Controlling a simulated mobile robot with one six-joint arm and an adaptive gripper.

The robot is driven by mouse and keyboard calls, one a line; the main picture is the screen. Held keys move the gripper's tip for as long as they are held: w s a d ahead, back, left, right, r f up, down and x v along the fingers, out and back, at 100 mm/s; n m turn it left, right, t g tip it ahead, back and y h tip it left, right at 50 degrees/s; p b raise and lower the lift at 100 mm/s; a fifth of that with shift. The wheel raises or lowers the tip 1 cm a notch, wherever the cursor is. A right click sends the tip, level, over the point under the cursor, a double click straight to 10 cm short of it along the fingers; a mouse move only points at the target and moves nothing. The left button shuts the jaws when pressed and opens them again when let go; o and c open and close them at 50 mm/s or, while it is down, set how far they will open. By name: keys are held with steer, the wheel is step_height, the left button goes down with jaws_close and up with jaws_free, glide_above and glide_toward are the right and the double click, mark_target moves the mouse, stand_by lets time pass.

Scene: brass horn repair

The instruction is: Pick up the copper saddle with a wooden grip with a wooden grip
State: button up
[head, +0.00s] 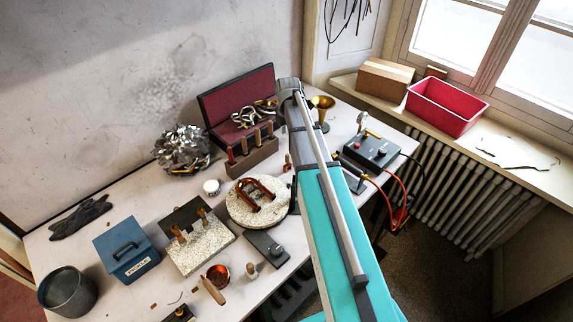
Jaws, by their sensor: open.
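A curved copper piece (218,272) lies near the front edge of the table in the head view, with a wooden grip (213,291) pointing toward the front. It best matches the copper saddle, though its exact shape is too small to tell. My arm crosses the right part of the picture, reaching over the table to the right of the copper piece and well apart from it. My gripper's fingers cannot be made out; they seem hidden behind my arm.
A round speckled disc (235,213) carries bent copper-coloured tubing. A speckled block (205,250), a blue box (127,250) and a grey pot (68,293) stand left. A dark flat block (266,248) lies right of the copper piece. A control box (371,151) with cables is farther right.

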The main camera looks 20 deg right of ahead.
mark_target(287, 155)
steer(key=shift+f+b, duration=3.75)
steer(key=shift+f, duration=0.25)
steer(key=shift+f, duration=0.1)
steer(key=shift+w+f+b, duration=0.2)
steer(key=shift+f+b, duration=2.3)
steer(key=shift+b, duration=0.1)
jaws_close()
